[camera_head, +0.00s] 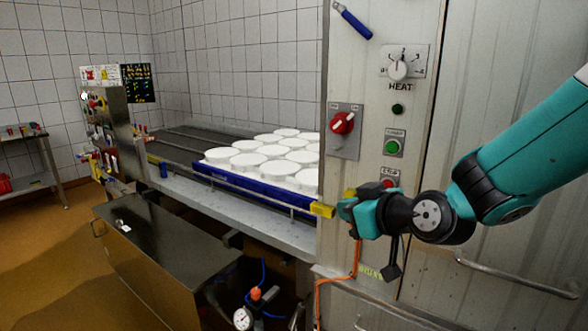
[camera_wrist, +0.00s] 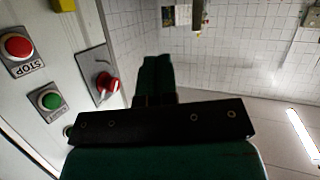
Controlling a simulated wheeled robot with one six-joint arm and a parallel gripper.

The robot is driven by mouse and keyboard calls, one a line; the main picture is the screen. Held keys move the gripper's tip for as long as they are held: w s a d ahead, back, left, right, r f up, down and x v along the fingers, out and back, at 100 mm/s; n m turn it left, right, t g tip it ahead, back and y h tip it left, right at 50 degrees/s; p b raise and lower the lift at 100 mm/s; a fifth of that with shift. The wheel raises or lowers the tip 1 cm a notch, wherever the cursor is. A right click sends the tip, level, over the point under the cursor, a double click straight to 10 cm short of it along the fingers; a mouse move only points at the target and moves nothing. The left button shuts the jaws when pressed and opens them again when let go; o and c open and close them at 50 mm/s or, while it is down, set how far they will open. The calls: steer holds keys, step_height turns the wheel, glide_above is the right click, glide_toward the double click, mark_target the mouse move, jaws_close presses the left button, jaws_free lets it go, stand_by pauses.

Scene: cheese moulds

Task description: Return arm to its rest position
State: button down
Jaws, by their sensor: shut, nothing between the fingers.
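My gripper (camera_head: 347,207) is at the end of my teal arm, in front of the metal cabinet panel at the right of the head view. Its fingers are together with nothing between them; they also show in the wrist view (camera_wrist: 156,78). The arm comes in from the right edge and is bent at the wrist. The gripper is close to the red button (camera_head: 389,184) and partly covers the panel there. I cannot tell whether it touches the panel.
White round moulds (camera_head: 270,153) stand on a blue tray (camera_head: 258,190) on the conveyor at left. The panel has a red rotary switch (camera_head: 342,123), a heat dial (camera_head: 398,69) and a green button (camera_head: 392,147). A steel cart (camera_head: 150,245) and a pressure gauge (camera_head: 243,318) are below.

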steer(key=s+d+g+h, duration=0.1)
steer(key=s+g, duration=0.4)
steer(key=s, duration=0.9)
steer(key=s+d+g+h, duration=0.2)
steer(key=s+g, duration=0.4)
steer(key=s, duration=0.8)
steer(key=shift+d+m+h, duration=0.3)
steer(key=shift+d+m, duration=0.1)
steer(key=shift+d, duration=0.25)
